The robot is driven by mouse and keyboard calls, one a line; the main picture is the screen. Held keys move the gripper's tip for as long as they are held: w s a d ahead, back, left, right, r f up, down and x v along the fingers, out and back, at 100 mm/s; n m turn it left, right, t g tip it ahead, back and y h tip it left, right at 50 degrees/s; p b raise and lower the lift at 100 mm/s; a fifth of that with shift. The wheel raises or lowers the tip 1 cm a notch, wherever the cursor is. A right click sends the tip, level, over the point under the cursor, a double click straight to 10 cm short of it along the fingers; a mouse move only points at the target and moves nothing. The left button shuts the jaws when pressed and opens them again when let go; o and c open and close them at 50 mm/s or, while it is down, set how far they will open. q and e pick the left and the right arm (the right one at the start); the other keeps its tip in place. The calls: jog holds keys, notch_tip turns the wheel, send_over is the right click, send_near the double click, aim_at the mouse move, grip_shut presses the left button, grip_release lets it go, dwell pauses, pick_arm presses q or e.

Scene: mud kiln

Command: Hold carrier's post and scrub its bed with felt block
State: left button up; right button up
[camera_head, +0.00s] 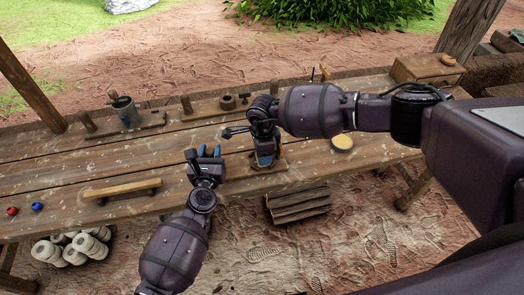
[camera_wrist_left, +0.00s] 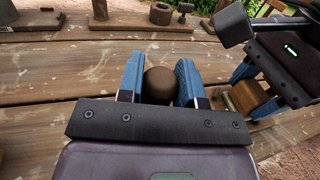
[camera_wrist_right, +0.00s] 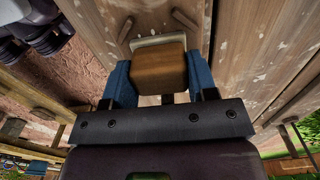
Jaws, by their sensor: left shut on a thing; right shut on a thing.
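My left gripper (camera_head: 205,152) is shut on a brown, round-topped post (camera_wrist_left: 160,85), which stands between its blue fingers. The post's foot is hidden. My right gripper (camera_head: 266,160) is to the right of it, shut on a brown block (camera_wrist_right: 158,68) with a pale felt edge. The block also shows in the left wrist view (camera_wrist_left: 248,97). Under it lies the carrier's wooden bed (camera_head: 283,163), mostly covered by the gripper and block. I cannot tell whether the felt touches the bed, nor see the join between post and bed.
Firewood (camera_head: 298,203) and pale jars (camera_head: 72,248) lie below the front edge.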

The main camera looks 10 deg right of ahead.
jog(key=shift+a, duration=0.4)
dwell(0.5)
jog(key=shift+d, duration=0.4)
dwell(0.4)
jog(key=shift+a, duration=0.4)
dwell(0.3)
jog(key=shift+r, duration=2)
pick_arm(q)
jog(key=o, duration=1.1)
jog(key=shift+s, duration=0.1)
